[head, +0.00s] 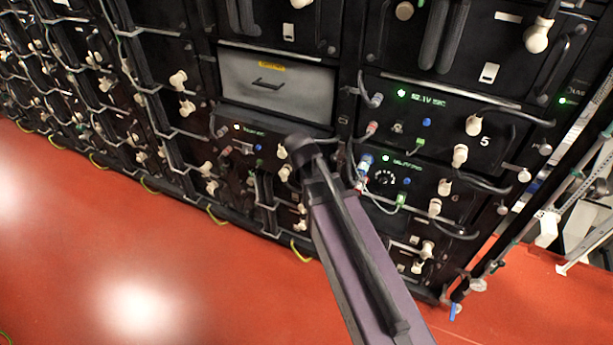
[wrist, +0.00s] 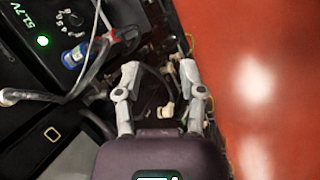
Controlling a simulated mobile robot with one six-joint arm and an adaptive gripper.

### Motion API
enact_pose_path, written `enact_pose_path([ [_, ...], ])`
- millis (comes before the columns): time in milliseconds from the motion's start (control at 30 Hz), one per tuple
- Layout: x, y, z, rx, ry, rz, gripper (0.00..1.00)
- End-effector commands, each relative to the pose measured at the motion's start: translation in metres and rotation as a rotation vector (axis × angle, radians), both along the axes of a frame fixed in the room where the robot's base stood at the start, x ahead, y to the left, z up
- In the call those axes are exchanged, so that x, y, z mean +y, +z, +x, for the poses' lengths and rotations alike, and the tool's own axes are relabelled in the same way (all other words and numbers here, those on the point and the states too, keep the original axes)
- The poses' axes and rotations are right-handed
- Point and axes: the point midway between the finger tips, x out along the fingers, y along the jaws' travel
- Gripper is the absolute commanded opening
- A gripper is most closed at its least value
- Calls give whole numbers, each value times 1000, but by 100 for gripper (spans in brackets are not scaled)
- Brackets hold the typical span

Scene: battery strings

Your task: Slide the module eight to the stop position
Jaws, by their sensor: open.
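No number eight is readable on any module, so I cannot tell which one is module eight. In the head view, a black module with a lit green display (head: 408,166), several cables and a dark round knob sits in the right column, below the module marked 5 (head: 440,122). In the wrist view, a module reading 51.7V (wrist: 30,32) fills the upper left. My gripper (wrist: 160,78) is open and its two fingers are apart, with a white cable plug (wrist: 167,110) visible beyond the gap. My arm hides the gripper in the head view.
A grey drawer front (head: 278,82) with a yellow label sits in the middle column. Cables with white plugs hang across the rack fronts. The red floor (head: 120,240) is clear in front. A pale metal frame (head: 585,175) stands at the right.

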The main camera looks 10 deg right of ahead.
Motion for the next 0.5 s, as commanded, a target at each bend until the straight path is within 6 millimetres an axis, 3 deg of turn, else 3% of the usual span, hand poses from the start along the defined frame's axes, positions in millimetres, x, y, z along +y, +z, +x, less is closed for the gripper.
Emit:
enact_pose_path([
  [33,1,-19,10,12,44,-38,51],
  [500,15,-74,71,174,427,-412,51],
])
